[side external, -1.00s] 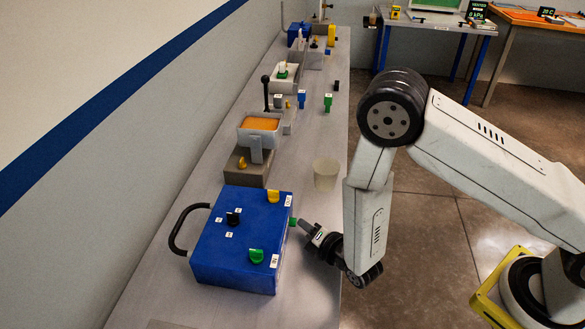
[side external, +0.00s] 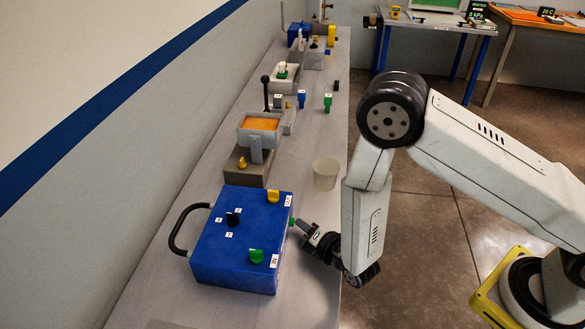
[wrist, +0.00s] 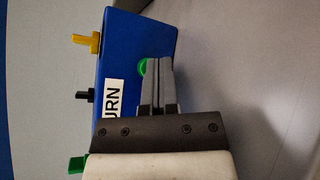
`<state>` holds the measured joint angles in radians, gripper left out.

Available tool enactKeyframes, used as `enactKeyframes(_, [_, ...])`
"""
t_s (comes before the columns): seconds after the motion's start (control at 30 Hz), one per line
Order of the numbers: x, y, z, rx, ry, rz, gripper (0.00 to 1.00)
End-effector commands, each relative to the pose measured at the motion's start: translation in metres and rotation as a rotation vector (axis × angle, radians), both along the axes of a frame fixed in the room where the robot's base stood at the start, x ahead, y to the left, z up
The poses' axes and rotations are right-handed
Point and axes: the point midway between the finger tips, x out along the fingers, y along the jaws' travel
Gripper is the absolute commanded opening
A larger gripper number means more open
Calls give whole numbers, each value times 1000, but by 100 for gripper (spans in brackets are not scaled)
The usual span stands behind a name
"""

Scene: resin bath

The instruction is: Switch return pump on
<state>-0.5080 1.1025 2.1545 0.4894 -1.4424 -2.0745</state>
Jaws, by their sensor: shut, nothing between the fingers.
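The blue pump box (side external: 233,262) stands on the near part of the bench. Its top carries a yellow knob (side external: 273,196), a black knob (side external: 233,218) and a green knob (side external: 257,256). A small green control (side external: 291,221) sticks out of its right side face. In the wrist view this green control (wrist: 143,66) is partly hidden by my fingers, near a white label (wrist: 109,98) reading "URN". My gripper (side external: 298,223) is shut and empty, with its fingertips right at the green control. I cannot tell whether they touch it.
A translucent cup (side external: 325,174) stands behind my gripper. An orange-filled tray (side external: 260,124) on a stand is beyond the box. A black handle (side external: 176,232) loops from the box's left side. The bench strip right of the box is clear.

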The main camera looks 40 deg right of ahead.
Motion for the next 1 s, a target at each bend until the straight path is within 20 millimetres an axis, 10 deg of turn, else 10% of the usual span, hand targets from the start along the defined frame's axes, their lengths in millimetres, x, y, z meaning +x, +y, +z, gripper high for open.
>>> enactKeyframes(1.0, [-2, 0, 2, 5, -6, 6, 0])
